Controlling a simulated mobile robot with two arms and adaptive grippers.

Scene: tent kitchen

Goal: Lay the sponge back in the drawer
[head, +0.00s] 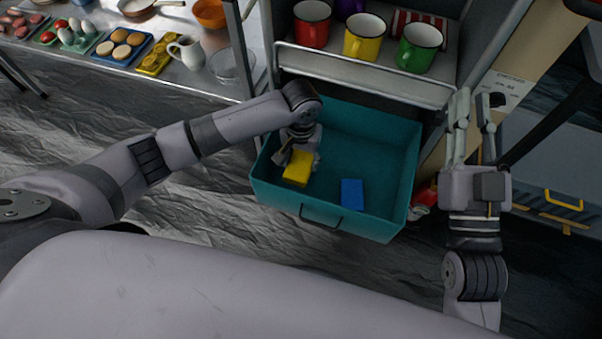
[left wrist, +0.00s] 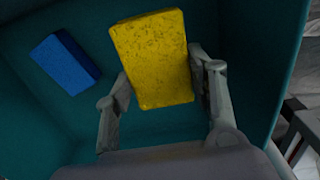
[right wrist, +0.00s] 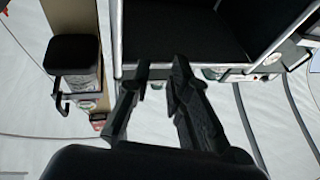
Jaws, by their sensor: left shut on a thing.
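The teal drawer (head: 385,185) is pulled open below the shelf of mugs. A yellow sponge (head: 297,168) is held by my left gripper (head: 295,152) within the drawer's outline, near its left side. The left wrist view shows the yellow sponge (left wrist: 153,60) between the two fingers of the left gripper (left wrist: 160,85). A blue block (head: 352,194), perhaps another sponge, lies on the drawer floor to the right; it also shows in the left wrist view (left wrist: 65,62). I cannot tell whether the yellow sponge touches the floor. My right gripper (head: 474,125) is empty, fingers apart, right of the drawer.
Red (head: 312,24), yellow (head: 365,37) and green (head: 419,47) mugs stand on the shelf above the drawer. A metal table (head: 120,75) with food trays, a white jug (head: 187,52) and a glass bowl (head: 231,64) is at the upper left. The drawer's middle is clear.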

